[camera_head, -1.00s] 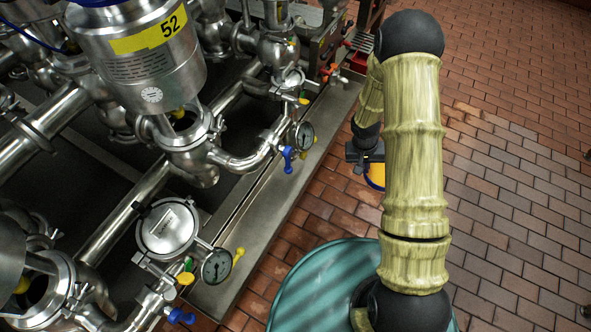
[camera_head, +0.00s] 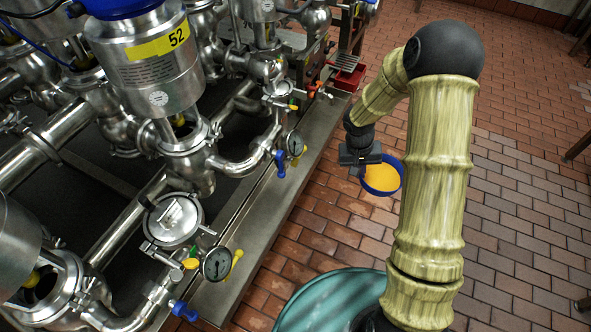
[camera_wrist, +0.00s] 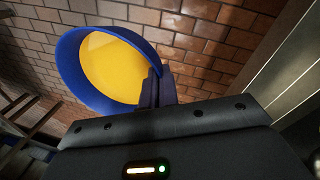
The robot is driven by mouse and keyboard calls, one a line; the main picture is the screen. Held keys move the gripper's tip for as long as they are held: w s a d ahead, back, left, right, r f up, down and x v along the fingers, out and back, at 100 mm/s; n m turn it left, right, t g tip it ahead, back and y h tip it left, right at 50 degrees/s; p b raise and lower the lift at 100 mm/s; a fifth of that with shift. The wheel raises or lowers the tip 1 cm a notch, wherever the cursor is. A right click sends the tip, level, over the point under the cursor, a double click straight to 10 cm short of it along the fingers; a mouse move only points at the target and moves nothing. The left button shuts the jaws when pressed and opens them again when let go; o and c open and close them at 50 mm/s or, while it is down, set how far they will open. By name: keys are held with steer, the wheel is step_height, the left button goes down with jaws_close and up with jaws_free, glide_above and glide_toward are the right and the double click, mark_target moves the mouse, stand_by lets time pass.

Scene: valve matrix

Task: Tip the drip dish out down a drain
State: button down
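The drip dish (camera_head: 382,176) is round and blue-rimmed, with a yellow-orange inside. It hangs above the brick floor, right of the steel pipework. My gripper (camera_head: 364,168) is shut on its near-left rim. In the wrist view the dish (camera_wrist: 112,70) fills the upper left, with the dark fingers (camera_wrist: 156,90) closed at its rim. The open side shows to both cameras; whether the yellow is liquid or the dish's own bottom I cannot tell. I cannot make out a floor drain for certain in either view.
Steel valves, pipes and gauges (camera_head: 216,264) crowd the left, edged by a flat steel ledge (camera_head: 262,232). A red box (camera_head: 349,77) stands beyond the ledge's far end, near a small metal grate (camera_head: 343,61). Open brick floor (camera_head: 520,190) lies to the right.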

step_height(320, 180, up, 41)
steer(key=s+p, duration=0.2)
steer(key=p, duration=4.8)
steer(key=shift+p, duration=0.4)
steer(key=shift+r, duration=0.1)
steer(key=shift+s, duration=0.1)
